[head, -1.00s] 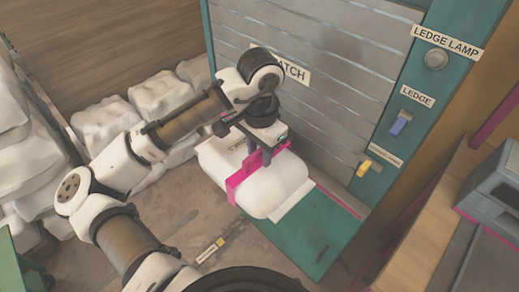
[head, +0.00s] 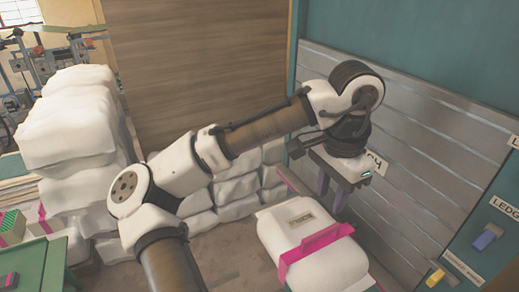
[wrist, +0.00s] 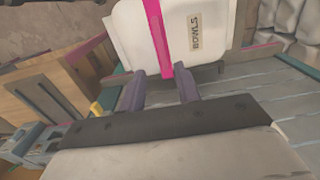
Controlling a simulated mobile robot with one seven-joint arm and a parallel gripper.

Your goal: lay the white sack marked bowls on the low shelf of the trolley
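The white sack (head: 300,222) lies in front of the shutter, with a pink strap (head: 308,246) across it and a small label on top. In the wrist view the sack (wrist: 215,45) shows its label, which reads BOWLS, and the pink strap (wrist: 158,35) runs down it. My gripper (head: 331,202) is above and behind the sack, near the shutter, apart from the strap. In the wrist view its two fingers (wrist: 160,73) stand apart with nothing between them, and the strap is beyond the tips. I cannot make out the trolley's low shelf.
The slatted hatch shutter (head: 425,125) stands right behind my gripper. A blue switch (head: 488,237) and a yellow switch (head: 436,277) are on the teal panel at right. White sacks (head: 68,115) are piled at left. A green surface (head: 38,265) is at lower left.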

